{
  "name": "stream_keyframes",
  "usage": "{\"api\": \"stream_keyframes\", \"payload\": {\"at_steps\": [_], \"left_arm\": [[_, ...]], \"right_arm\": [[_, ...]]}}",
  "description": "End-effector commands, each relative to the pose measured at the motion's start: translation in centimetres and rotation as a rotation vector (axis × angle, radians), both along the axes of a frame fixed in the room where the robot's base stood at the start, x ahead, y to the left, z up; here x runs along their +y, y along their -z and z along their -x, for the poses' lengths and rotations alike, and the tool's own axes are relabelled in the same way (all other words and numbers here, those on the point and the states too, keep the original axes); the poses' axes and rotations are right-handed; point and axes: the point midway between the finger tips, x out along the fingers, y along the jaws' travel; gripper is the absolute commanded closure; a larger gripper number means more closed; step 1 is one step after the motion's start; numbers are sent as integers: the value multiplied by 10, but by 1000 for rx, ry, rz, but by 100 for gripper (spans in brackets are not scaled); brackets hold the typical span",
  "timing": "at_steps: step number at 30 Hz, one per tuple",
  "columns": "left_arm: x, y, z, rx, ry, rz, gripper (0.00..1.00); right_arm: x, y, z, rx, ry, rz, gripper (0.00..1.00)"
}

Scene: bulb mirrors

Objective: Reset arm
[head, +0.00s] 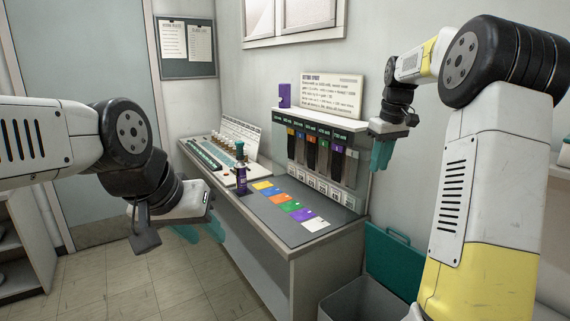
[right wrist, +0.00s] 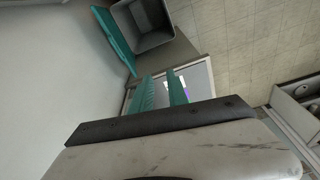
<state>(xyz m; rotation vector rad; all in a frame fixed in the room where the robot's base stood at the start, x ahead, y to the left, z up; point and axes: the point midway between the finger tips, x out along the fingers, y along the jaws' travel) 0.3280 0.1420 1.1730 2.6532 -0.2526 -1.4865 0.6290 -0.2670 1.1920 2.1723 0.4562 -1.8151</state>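My right gripper (head: 382,153) hangs with teal fingers pointing down in front of the right end of the dispenser rack, above the counter's right end. In the right wrist view its two teal fingers (right wrist: 164,92) stand apart with nothing between them. My left gripper (head: 202,232) is low in front of the counter's left part, its teal fingers partly hidden by its own body. I see nothing held in it, but its finger gap is not clear. Both arms are bent.
The counter (head: 272,213) carries a dark bottle with a purple label (head: 241,178), several coloured cards (head: 278,200) and a dispenser rack (head: 320,150). A white rack of small bottles (head: 222,150) stands left. A grey bin (head: 352,298) stands by the counter's right end.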

Motion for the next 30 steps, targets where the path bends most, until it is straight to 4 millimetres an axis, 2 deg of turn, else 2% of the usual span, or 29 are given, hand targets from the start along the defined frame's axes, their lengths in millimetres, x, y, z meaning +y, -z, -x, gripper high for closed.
{"api": "stream_keyframes", "payload": {"at_steps": [1,3,9,14,18,21,24,30], "left_arm": [[0,0,0,0,0,0,64],[0,0,0,0,0,0,64],[0,0,0,0,0,0,64],[0,0,0,0,0,0,64],[0,0,0,0,0,0,64],[0,0,0,0,0,0,64],[0,0,0,0,0,0,64],[0,0,0,0,0,0,64]], "right_arm": [[12,-14,19,-25,14,-1,80],[27,-25,43,-57,43,-7,80],[64,-42,119,-147,128,-48,80],[88,-38,183,-216,199,-101,80],[105,-21,236,-268,258,-158,80],[114,-6,265,-296,295,-201,80],[120,7,285,-314,321,-232,80],[125,20,301,-327,343,-258,80]]}}
